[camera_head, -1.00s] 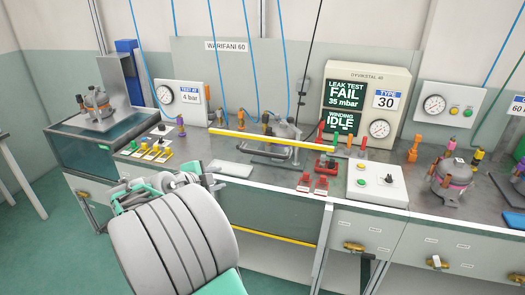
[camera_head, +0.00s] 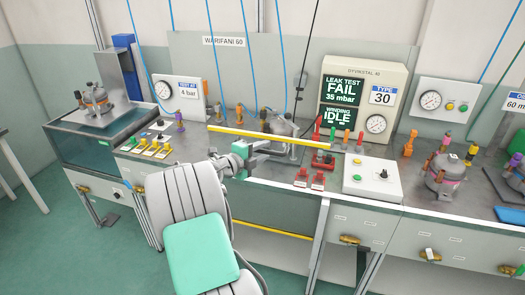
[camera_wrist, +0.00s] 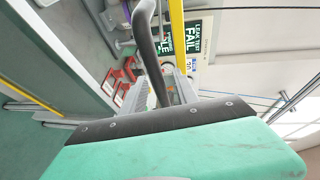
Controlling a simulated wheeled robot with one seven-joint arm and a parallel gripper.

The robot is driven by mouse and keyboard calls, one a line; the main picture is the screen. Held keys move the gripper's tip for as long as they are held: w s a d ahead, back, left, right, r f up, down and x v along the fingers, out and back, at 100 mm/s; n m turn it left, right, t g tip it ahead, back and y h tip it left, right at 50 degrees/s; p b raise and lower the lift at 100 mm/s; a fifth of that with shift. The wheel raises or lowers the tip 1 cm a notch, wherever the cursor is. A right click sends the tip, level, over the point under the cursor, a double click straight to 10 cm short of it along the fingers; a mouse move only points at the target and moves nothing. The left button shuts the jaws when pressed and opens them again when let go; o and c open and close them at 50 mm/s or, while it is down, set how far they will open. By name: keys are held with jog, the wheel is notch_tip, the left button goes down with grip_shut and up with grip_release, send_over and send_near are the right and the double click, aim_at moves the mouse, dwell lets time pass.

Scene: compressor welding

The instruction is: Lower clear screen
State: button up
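The clear screen (camera_head: 285,137) has a yellow edge that runs across the front of the middle bench. Its clear sheet is hard to make out. A dark bar handle (camera_wrist: 150,45) is at the screen, just below the yellow edge; my gripper partly covers it in the head view. My gripper (camera_head: 262,150) is at the left part of this handle. In the wrist view, its two grey fingers (camera_wrist: 161,88) stand apart with the handle running between them. I cannot tell whether they touch it.
A second yellow strip (camera_head: 275,230) runs low on the bench front. Red switches (camera_head: 310,178) and a white control box (camera_head: 372,178) sit right of my gripper. Yellow switches (camera_head: 152,149) are to the left. A display panel (camera_head: 358,105) reads "LEAK TEST FAIL".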

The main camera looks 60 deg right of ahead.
grip_shut()
dwell(1.3)
